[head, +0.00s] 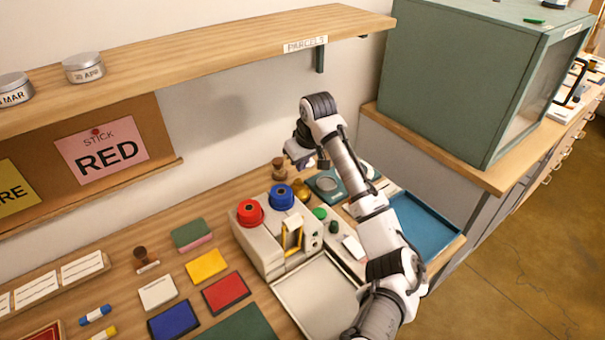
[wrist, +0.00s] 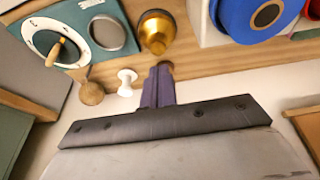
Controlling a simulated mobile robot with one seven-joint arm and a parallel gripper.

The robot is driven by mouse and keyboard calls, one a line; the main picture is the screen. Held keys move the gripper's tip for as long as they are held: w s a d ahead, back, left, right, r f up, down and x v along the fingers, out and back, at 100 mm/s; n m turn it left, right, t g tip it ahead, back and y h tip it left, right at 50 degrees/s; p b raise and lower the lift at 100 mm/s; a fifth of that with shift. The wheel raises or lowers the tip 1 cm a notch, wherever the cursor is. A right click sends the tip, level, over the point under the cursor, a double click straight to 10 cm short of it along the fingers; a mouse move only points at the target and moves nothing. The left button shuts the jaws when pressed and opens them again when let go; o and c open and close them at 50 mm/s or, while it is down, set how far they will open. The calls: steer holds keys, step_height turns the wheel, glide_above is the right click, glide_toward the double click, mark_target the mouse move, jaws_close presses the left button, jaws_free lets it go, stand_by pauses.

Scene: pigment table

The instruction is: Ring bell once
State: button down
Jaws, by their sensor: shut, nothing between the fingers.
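The bell looks like a gold dome with a dark top. It stands on the wooden table behind the beige dispenser in the head view (head: 301,193), and at the top middle of the wrist view (wrist: 157,33). My gripper shows in the wrist view (wrist: 161,70) with its dark purple fingers together and nothing between them. Its tips appear just below the bell in that picture; I cannot tell whether they touch it. In the head view my gripper (head: 321,163) is above and slightly right of the bell, partly hidden by my arm.
A beige dispenser with a red roll (head: 250,212) and a blue roll (head: 281,197) stands close to the bell. A teal board with a dial (wrist: 50,43), a wooden knob (wrist: 92,92) and a white knob (wrist: 126,80) are nearby. A blue tray (head: 425,226) lies right.

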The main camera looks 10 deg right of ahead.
steer(key=b+v, duration=0.1)
steer(key=v, duration=0.5)
steer(key=shift+r+b, duration=0.3)
steer(key=shift+w, duration=0.1)
